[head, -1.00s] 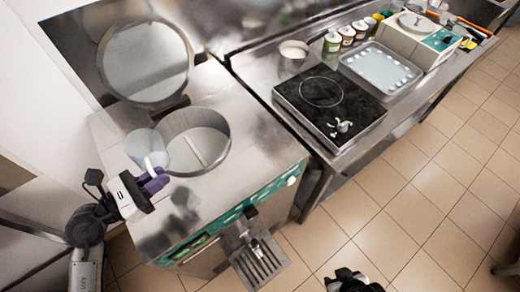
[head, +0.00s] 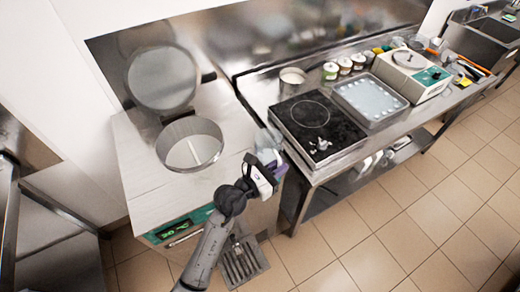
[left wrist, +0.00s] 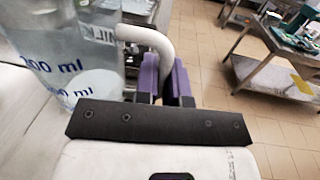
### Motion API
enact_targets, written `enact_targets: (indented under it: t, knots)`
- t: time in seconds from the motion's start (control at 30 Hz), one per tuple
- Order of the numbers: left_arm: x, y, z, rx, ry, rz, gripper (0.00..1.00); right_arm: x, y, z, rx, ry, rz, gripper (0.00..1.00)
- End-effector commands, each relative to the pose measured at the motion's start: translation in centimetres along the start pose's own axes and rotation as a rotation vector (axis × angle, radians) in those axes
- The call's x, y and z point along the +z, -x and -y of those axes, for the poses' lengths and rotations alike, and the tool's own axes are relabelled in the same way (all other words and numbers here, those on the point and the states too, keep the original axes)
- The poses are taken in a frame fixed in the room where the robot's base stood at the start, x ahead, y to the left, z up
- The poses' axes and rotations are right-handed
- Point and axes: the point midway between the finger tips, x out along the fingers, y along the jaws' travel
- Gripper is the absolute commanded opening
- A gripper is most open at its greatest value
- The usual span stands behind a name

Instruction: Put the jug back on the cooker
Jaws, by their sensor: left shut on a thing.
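A clear jug (head: 268,141) with blue volume marks hangs over the gap between the steel machine and the counter. It fills the upper left of the left wrist view (left wrist: 72,45). My left gripper (head: 277,166) is shut on the jug's white handle; its purple fingers show in the left wrist view (left wrist: 165,78). The black flat-topped cooker (head: 318,112) stands on the counter just right of the jug. A small shiny item (head: 320,144) lies at its front edge. My right gripper is out of view.
The steel machine (head: 150,195) has an open round vat (head: 189,145) and a raised lid (head: 161,79). A steel pot (head: 292,79), several small tubs (head: 345,66), a tray (head: 369,99) and a white-and-green appliance (head: 411,72) line the counter.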

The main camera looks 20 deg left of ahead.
Motion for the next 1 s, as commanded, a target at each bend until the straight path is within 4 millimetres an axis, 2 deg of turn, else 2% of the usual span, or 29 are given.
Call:
enact_targets:
  t: [0.03, 0.1, 0.27, 0.37, 0.47, 0.8, 1.0]
  knots:
    - [0.8, -1.0, 0.7, 0.016, 0.008, 0.003, 0.00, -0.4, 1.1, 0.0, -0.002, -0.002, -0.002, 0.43]
    - [1.0, -2.0, 1.5, 0.035, 0.008, 0.001, 0.00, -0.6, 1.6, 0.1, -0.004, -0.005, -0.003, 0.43]
    - [1.3, -3.5, 2.7, 0.061, 0.007, 0.001, 0.00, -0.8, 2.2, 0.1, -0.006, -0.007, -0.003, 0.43]
    - [0.8, -3.9, 2.6, 0.067, 0.005, -0.002, 0.00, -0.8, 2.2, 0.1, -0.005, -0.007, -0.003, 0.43]
    - [-0.1, -4.0, 1.3, 0.072, 0.003, -0.002, 0.00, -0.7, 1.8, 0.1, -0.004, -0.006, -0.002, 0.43]
    - [-4.4, -3.7, -5.1, 0.071, 0.004, -0.002, 0.00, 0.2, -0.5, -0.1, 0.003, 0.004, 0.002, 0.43]
    - [-5.7, -3.6, -7.4, 0.071, 0.005, 0.000, 0.00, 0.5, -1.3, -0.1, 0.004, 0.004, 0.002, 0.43]
